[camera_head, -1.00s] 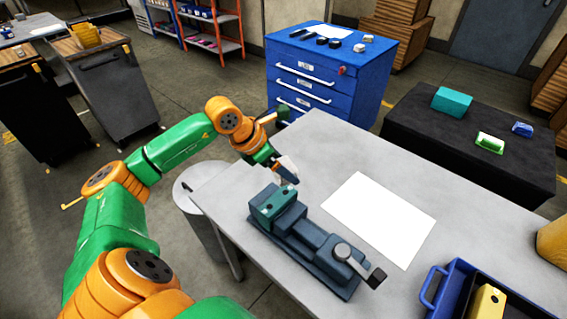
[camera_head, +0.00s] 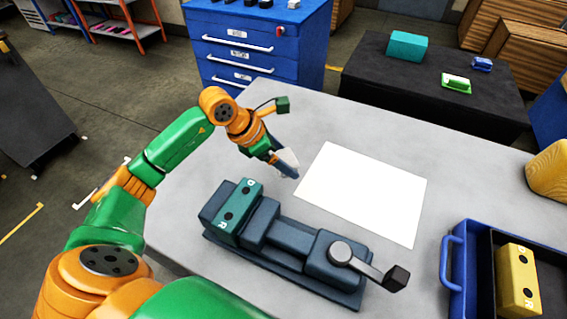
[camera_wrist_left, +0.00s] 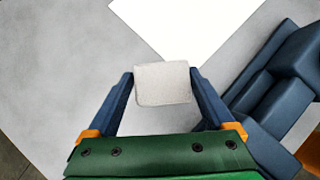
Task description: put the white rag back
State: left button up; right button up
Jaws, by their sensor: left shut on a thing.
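The white rag (camera_wrist_left: 162,83) is a small pale block-like bundle between the two dark fingers of my left gripper (camera_wrist_left: 163,92) in the wrist view. In the head view my left gripper (camera_head: 287,163) is over the grey table, just left of the white sheet (camera_head: 365,192) and beyond the vise (camera_head: 280,240). The rag shows there only as a small pale patch (camera_head: 289,157) at the fingers. The gripper is shut on the rag. The white sheet lies flat on the table and is bare. My right gripper is out of view.
The dark blue vise holds a teal block (camera_head: 238,212) at its left end. A blue tray (camera_head: 452,262) with a yellow block (camera_head: 518,280) stands at the right. A yellow rounded object (camera_head: 550,170) sits at the right edge. The table (camera_head: 320,115) is clear behind the sheet.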

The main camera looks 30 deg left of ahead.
aim_at(283, 158)
pick_arm(q)
jog(key=w+f, duration=0.1)
jog(key=a+f, duration=0.1)
jog(key=shift+w+a+f, duration=0.15)
jog(key=shift+w+f, duration=0.15)
jog(key=shift+w, duration=0.1)
notch_tip(283, 158, down, 3)
jog(key=shift+s+r+p, duration=0.1)
jog(key=shift+r+p, duration=0.1)
jog(key=shift+p, duration=0.35)
jog(key=shift+f, duration=0.25)
jog(key=shift+f, duration=0.15)
jog(key=o, duration=1)
jog(key=shift+o, duration=0.2)
